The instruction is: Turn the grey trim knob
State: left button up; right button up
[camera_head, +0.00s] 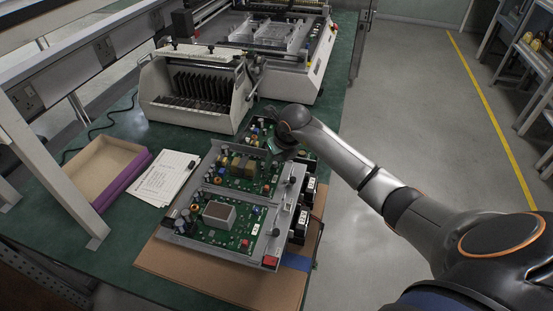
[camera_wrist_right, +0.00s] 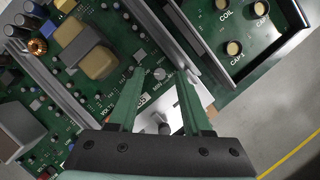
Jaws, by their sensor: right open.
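A small grey round trim knob (camera_wrist_right: 160,74) sits on the green circuit board (camera_wrist_right: 105,92), beside printed white lettering. My right gripper (camera_wrist_right: 159,77) has two green fingers, spread apart on either side of the knob in the picture. Nothing is held between them, and I cannot tell whether the fingertips touch the board. In the head view the right gripper (camera_head: 276,147) hangs over the rear right part of the board unit (camera_head: 215,195), and the knob cannot be made out there. My left gripper is not in view.
A metal rail (camera_wrist_right: 172,35) runs close by the right finger. A dark tray (camera_wrist_right: 285,45) with labelled round parts lies beyond it. A purple-edged box (camera_head: 118,184), papers (camera_head: 165,180) and a slotted rack (camera_head: 195,92) stand on the green bench. A yellow floor line (camera_head: 490,115) is at right.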

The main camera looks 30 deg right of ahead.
jog(key=shift+f, duration=0.1)
jog(key=shift+c, duration=0.3)
grip_shut()
